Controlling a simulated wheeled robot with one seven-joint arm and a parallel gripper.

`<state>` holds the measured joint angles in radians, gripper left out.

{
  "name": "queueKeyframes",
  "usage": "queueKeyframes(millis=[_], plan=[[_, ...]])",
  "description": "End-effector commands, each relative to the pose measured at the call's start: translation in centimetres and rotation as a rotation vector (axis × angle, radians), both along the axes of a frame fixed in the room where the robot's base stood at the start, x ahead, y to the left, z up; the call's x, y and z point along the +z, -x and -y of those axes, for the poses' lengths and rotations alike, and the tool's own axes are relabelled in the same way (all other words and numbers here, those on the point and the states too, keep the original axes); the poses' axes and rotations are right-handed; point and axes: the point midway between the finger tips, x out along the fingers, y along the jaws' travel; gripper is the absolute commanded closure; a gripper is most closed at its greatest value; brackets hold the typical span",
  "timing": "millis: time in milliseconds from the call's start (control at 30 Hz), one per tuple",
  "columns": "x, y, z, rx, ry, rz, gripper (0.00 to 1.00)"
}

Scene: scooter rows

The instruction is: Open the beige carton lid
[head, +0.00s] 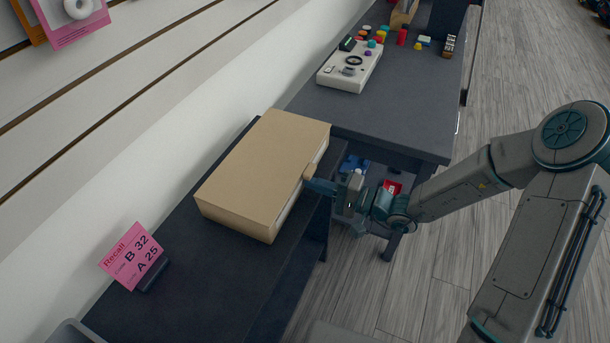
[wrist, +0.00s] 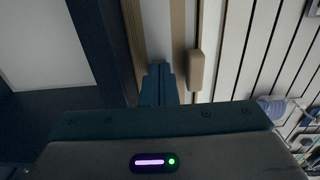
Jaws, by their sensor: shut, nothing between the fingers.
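The beige carton (head: 262,165) lies on the dark bench with its lid down; a pale band shows below the lid along its right side. A rounded tan tab (head: 310,172) sticks out from the lid's right edge. My gripper (head: 312,186) is shut and empty, its fingertips close to the tab at the carton's right side. In the wrist view the shut fingers (wrist: 159,80) point at the carton's side, and the tab (wrist: 196,70) is just right of them. I cannot tell whether the fingers touch the carton.
A pink recall sign (head: 132,257) stands on the bench (head: 190,285) in front of the carton. A second dark table (head: 400,110) behind holds a white device (head: 350,67) and several small coloured items. A slatted wall is on the left; open wooden floor (head: 500,60) is on the right.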

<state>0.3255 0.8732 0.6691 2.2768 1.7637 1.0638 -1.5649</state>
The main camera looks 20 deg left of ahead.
Motion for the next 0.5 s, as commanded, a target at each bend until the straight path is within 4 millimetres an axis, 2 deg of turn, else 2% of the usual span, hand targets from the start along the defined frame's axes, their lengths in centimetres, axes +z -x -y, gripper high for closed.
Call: queueKeyframes(millis=[500], plan=[[1.3, 0.0, 0.0, 0.000, 0.000, 0.001, 1.00]])
